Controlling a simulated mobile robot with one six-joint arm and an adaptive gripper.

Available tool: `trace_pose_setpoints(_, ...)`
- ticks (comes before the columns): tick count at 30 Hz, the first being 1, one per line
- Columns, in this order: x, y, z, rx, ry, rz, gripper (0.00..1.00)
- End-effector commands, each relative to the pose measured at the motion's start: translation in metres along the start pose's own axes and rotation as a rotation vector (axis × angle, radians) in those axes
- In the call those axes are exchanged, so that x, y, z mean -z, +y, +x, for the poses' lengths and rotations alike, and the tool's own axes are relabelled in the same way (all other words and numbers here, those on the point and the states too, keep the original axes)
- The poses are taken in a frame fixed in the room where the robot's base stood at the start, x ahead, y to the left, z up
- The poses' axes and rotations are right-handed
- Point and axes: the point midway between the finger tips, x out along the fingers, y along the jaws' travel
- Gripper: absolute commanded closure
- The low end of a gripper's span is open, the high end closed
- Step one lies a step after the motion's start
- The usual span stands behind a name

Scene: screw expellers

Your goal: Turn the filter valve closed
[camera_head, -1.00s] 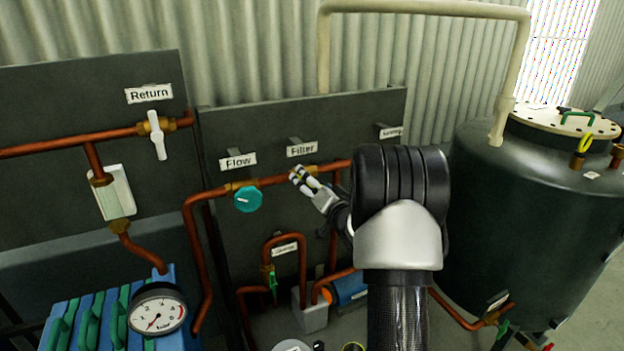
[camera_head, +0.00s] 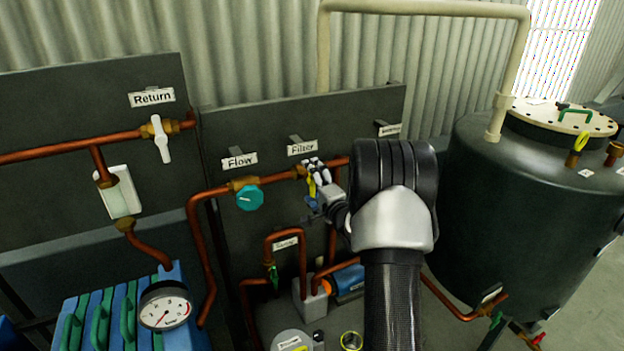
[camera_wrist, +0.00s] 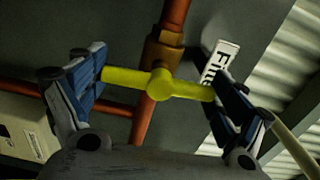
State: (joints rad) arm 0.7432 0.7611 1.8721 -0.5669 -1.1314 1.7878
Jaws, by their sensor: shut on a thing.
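The filter valve's yellow handle (camera_wrist: 160,84) sits on a brass body (camera_wrist: 163,52) in the copper pipe. In the wrist view the handle lies crosswise to that pipe, between the two fingers of my gripper (camera_wrist: 153,80). The fingers are shut on the handle, one at each end. In the head view my gripper (camera_head: 319,178) is at the valve, below the Filter label (camera_head: 302,148). Only a bit of the yellow handle (camera_head: 311,187) shows there; my fingers hide the rest. The Filter label also shows, turned, in the wrist view (camera_wrist: 218,62).
The teal Flow valve knob (camera_head: 250,197) is close to the left of my gripper. The white Return valve handle (camera_head: 161,139) is further left. Copper pipes (camera_head: 304,262) run below. A dark tank (camera_head: 545,215) stands at the right.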

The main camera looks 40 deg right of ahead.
Motion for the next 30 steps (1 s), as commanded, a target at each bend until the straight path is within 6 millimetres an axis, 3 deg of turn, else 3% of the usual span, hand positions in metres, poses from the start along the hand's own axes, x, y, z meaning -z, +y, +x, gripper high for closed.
trace_pose_setpoints(20,-0.0002,0.0001,0.0001,0.0,0.0,0.066,0.33)
trace_pose_setpoints(21,-0.0001,0.0,0.0001,0.0,0.0,0.066,0.07)
trace_pose_setpoints(25,-0.0001,0.0001,0.0,0.0,0.0,0.065,0.0)
trace_pose_setpoints(30,0.0,0.0001,0.0,0.0,0.0,0.064,0.0)
